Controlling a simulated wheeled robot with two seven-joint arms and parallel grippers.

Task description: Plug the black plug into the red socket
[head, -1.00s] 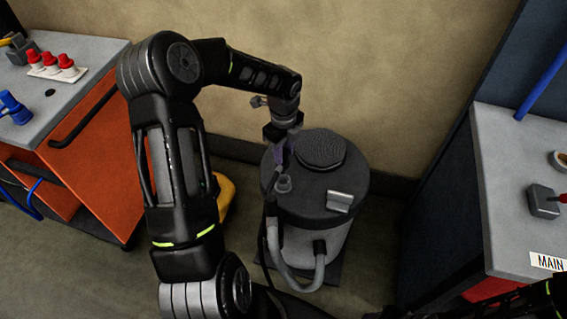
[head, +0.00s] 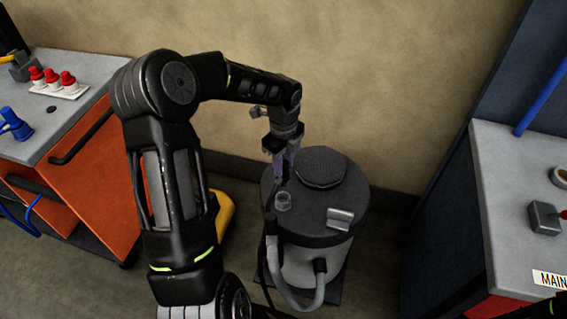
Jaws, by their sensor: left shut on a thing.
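My left gripper (head: 283,168) points down over the lid of a grey and black drum-shaped machine (head: 315,212). Its purplish fingers are shut on a small dark thing, mostly hidden by the fingers, and I cannot tell for sure that it is the black plug. A dark cable or hose (head: 269,215) runs down just beside the fingers along the machine's left side. A short grey port (head: 283,201) stands on the lid just below the fingertips. I cannot make out a red socket. My right gripper is not in view.
A grey-topped orange cabinet (head: 95,105) at left bears red knobs on a white strip (head: 58,91) and a blue fixture (head: 14,124). At right, a grey bench (head: 500,215) bears a grey box (head: 545,216) and a MAIN label. A yellow object (head: 226,208) lies behind my arm.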

